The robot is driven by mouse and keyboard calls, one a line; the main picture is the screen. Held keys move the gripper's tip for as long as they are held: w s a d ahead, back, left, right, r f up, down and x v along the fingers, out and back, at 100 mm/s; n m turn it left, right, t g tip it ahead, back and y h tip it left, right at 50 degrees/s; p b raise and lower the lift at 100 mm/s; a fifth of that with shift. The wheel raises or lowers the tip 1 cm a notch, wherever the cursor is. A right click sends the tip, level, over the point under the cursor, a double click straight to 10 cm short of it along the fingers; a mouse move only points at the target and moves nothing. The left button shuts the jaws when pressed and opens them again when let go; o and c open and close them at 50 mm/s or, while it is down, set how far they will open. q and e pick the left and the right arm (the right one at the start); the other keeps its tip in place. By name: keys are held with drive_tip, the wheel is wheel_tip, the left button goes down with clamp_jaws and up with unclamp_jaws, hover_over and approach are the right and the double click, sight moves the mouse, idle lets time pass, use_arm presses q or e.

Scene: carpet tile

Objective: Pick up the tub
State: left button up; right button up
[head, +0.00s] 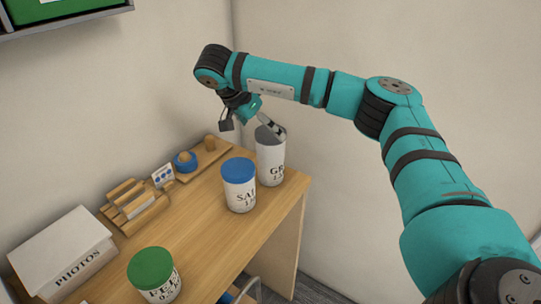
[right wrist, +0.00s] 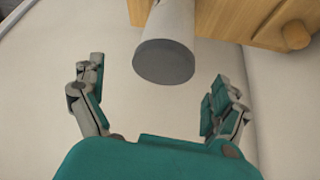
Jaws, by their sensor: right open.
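Three white lettered tubs stand on the wooden desk. The tub with a grey lid (head: 270,165) is at the far right end, the tub with a blue lid (head: 239,190) is just in front of it, and the tub with a green lid (head: 155,278) is at the near left. My right gripper (head: 270,124) is at the top of the grey-lidded tub and partly overlaps it. In the right wrist view my right gripper (right wrist: 158,78) is open and empty, with the grey lid (right wrist: 164,62) between and beyond its fingers. My left gripper is not in view.
The desk (head: 205,222) has bare wood in its middle. Along the wall are a white PHOTOS box (head: 62,250), a wooden rack (head: 137,205), a small card (head: 163,177) and a wooden tray (head: 212,155) with a blue item (head: 185,162). A shelf (head: 65,16) is at upper left.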

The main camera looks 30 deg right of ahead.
sight(269, 132)
drive_tip(key=x, duration=0.2)
drive_tip(key=p+x, duration=0.2)
drive_tip(key=x, duration=0.1)
drive_tip(key=shift+w+d+f, duration=0.15)
drive_tip(key=shift+w+d, duration=0.25)
drive_tip(key=shift+d, duration=0.05)
drive_tip(key=shift+a, duration=0.1)
drive_tip(key=shift+c, duration=0.8)
drive_tip(key=c, duration=1.4)
drive_tip(key=shift+w, duration=0.1)
drive_tip(key=shift+c, duration=0.6)
drive_tip(key=shift+r, duration=0.2)
